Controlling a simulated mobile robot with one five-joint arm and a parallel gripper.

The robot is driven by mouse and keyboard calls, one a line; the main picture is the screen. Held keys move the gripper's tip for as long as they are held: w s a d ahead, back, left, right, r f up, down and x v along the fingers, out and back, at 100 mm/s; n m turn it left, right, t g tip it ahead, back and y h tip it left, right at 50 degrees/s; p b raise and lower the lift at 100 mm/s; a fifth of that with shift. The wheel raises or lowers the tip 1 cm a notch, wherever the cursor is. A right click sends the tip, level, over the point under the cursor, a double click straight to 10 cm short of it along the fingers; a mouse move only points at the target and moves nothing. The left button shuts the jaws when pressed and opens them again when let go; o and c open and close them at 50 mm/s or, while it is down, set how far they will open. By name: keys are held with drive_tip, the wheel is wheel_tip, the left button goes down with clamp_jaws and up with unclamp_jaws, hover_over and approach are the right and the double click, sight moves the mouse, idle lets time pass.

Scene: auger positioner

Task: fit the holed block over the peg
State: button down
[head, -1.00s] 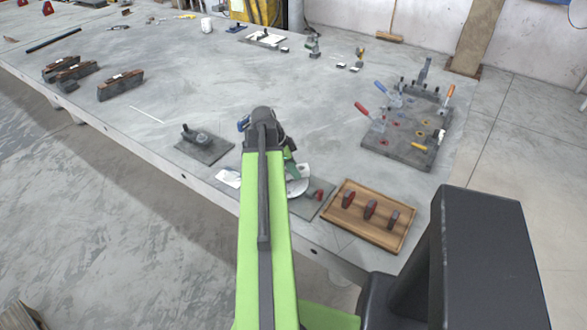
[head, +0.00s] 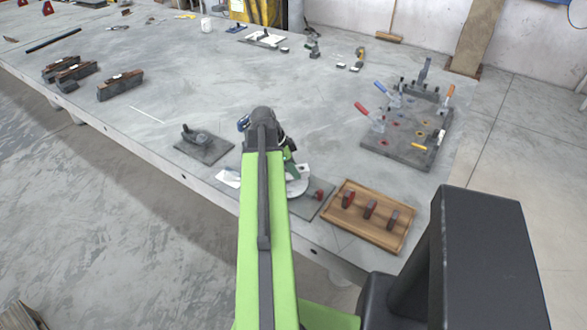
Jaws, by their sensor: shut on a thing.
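The far end of my arm, a dark wrist (head: 263,125), stands over the table near its front edge. My gripper's fingers are hidden behind the arm, so I cannot see what is between them. I cannot pick out the holed block or its peg for sure. A dark square plate (head: 217,152) with an upright round part (head: 200,137) on it lies left of the wrist. A dark fixture plate (head: 398,151) with red, blue and orange clamp handles and coloured rings lies at the right.
A wooden tray (head: 368,241) with three upright red and dark pieces stands at the front right. Beside it a dark mat (head: 301,207) bears a white disc (head: 298,182) and a red piece (head: 319,193). Several dark blocks (head: 121,86) lie at the left. The table's middle is clear.

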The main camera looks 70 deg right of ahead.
drive_tip(key=shift+f+b, duration=1.3)
drive_tip(key=shift+b, duration=0.05)
idle(0.3)
drive_tip(key=c, duration=0.8)
unclamp_jaws()
drive_tip(key=shift+c, duration=0.2)
drive_tip(key=p+v, duration=1.6)
drive_tip(key=v, duration=0.1)
drive_tip(key=shift+r, duration=0.2)
drive_tip(key=shift+a, duration=0.1)
